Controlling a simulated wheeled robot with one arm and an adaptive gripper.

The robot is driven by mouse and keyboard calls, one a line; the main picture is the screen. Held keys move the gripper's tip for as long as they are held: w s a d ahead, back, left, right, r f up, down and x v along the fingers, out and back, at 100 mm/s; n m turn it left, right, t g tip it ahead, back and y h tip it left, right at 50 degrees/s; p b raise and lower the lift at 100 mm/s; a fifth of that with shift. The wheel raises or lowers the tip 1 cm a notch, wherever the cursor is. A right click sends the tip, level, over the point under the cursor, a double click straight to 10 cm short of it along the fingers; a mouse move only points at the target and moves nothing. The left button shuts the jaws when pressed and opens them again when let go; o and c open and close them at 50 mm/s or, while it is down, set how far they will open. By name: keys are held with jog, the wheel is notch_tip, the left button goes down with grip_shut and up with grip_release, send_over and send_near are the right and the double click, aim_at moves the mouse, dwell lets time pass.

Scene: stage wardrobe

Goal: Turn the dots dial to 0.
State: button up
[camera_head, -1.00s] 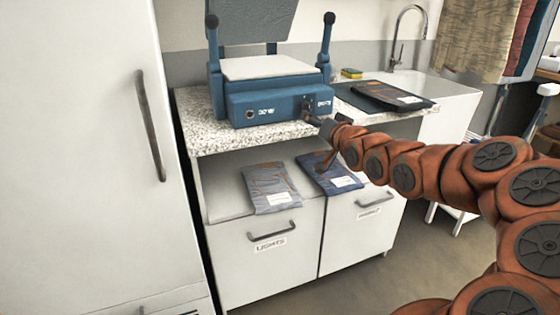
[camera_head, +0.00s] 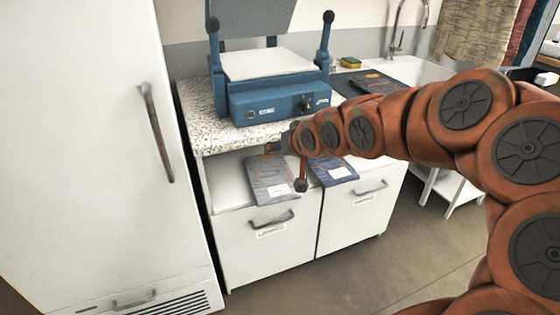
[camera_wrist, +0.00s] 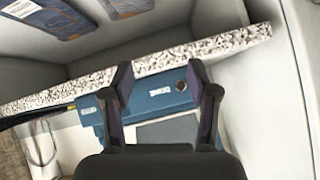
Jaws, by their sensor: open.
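The blue press (camera_head: 283,104) stands on the speckled counter. Its front panel has a dark dial (camera_head: 306,103) at the right and a dark round knob (camera_head: 250,115) at the left, with small white markings beside each. I cannot read which is the dots dial, or its setting. My gripper (camera_head: 277,146) is in front of the counter edge, below the panel and apart from it. In the wrist view my gripper (camera_wrist: 158,74) is open and empty, with the press (camera_wrist: 150,108) and one knob (camera_wrist: 181,86) beyond and between the fingers. The other dial does not show there.
The speckled counter edge (camera_head: 235,138) runs just behind my gripper. A white cabinet door (camera_head: 85,120) stands at the left. A dark garment (camera_head: 365,82) lies right of the press.

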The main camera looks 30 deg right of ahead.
jog(key=s+a+n+g+p, duration=0.1)
jog(key=s+a+g+p, duration=0.2)
jog(key=s, duration=0.5)
jog(key=shift+a+r+g+p, duration=0.2)
jog(key=shift+a+g+p, duration=0.1)
jog(key=shift+a+p, duration=0.5)
jog(key=shift+a, duration=0.1)
jog(key=s+a+f+n+g, duration=0.1)
jog(key=s+a+f+g, duration=0.15)
jog(key=s, duration=0.65)
jog(key=s+a+f+n+g, duration=0.1)
jog(key=s+a+g, duration=0.25)
jog(key=s, duration=0.55)
jog(key=s+a+f+g, duration=0.2)
jog(key=s+g, duration=0.1)
jog(key=s, duration=0.5)
jog(key=s+p+v, duration=0.2)
jog(key=p+v, duration=1)
jog(key=v, duration=0.1)
jog(key=shift+s+r+t, duration=0.3)
jog(key=shift+s+r, duration=0.1)
jog(key=shift+r, duration=0.25)
